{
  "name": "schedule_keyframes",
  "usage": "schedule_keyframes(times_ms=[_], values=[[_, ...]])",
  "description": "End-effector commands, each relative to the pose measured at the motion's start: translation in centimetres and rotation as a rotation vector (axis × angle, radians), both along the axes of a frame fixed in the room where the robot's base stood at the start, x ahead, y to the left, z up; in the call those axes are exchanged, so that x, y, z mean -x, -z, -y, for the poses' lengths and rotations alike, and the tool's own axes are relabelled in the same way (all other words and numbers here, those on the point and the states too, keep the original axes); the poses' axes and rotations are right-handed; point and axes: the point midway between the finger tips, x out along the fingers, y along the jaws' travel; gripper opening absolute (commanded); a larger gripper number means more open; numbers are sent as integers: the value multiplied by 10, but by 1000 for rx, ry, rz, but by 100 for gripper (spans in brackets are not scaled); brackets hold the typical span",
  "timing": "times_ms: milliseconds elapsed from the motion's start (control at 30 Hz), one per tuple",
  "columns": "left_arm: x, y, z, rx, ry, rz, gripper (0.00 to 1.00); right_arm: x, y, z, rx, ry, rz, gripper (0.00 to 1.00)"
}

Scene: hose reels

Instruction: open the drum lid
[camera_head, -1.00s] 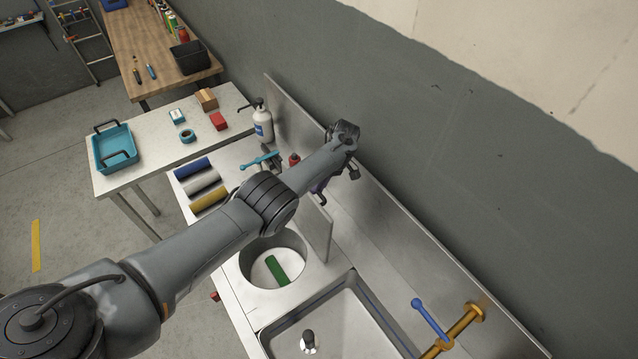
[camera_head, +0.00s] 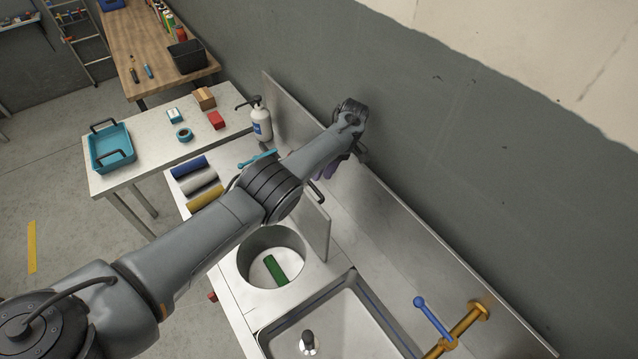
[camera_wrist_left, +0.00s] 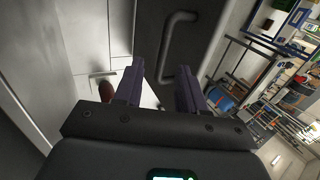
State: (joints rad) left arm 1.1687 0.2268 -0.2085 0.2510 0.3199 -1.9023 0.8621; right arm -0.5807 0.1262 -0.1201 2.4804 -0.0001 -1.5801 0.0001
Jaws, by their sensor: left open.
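The drum lid (camera_head: 315,226) is a pale flat panel standing upright at the back edge of a round drum opening (camera_head: 243,262). A green block (camera_head: 275,269) lies inside the drum. The lid's dark handle (camera_head: 317,194) shows at its top. My left gripper (camera_head: 330,171) is behind and above the lid, partly hidden by my own arm. In the left wrist view, its two purple fingers (camera_wrist_left: 160,82) are apart and empty. The lid's shaded face and its bar handle (camera_wrist_left: 166,45) are ahead of them. I cannot tell whether anything touches. My right gripper is out of view.
A sink basin (camera_head: 372,317) and a brass tap with a blue lever (camera_head: 432,320) are at the front right. A splashback and wall run close behind my gripper.

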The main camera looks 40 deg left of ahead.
Motion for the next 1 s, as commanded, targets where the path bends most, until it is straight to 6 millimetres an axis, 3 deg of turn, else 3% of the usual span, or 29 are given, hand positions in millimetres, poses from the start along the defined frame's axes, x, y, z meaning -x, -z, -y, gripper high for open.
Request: schedule_keyframes(times_ms=[33, 200, 700, 867, 1000], values=[[-4, -1, 0, 0, 0, 2, 40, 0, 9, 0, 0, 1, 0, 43], [-8, -14, 1, 1, 0, 0, 40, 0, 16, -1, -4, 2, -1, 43], [-9, -19, 2, 1, 0, 0, 40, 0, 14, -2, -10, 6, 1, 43], [-10, -31, 2, 1, 0, 0, 40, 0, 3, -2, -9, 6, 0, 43], [-10, -54, 2, 0, 0, 0, 40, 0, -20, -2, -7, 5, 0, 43]])
